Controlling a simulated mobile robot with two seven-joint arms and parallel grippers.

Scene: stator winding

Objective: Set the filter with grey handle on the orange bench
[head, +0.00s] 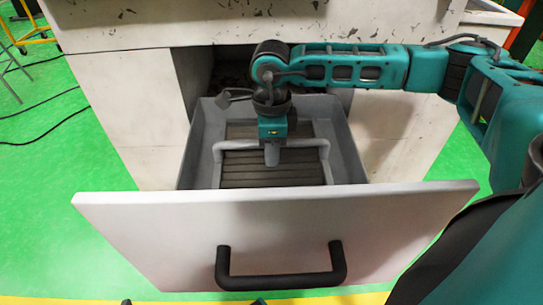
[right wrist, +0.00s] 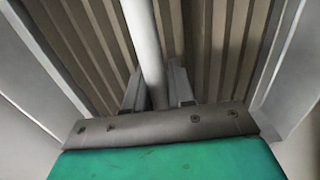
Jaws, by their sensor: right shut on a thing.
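The filter (head: 258,175) lies in the open drawer, with a dark brown ribbed face and a grey bar handle (head: 308,143) across it. My right gripper (head: 271,158) reaches down into the drawer from above and is shut on the grey handle near its middle. In the right wrist view, my right gripper's fingers (right wrist: 158,95) close on both sides of the grey bar (right wrist: 146,40), with the filter's brown ribs (right wrist: 220,50) behind. My left gripper does not show. The orange bench cannot be made out in these views.
The grey drawer (head: 352,150) is pulled out, with a white front panel (head: 150,225) and a black handle (head: 280,281). The pale worn cabinet (head: 130,95) stands behind it. Green floor is open at the left. Black cables lie there, and a yellow frame (head: 40,40) stands at the far left.

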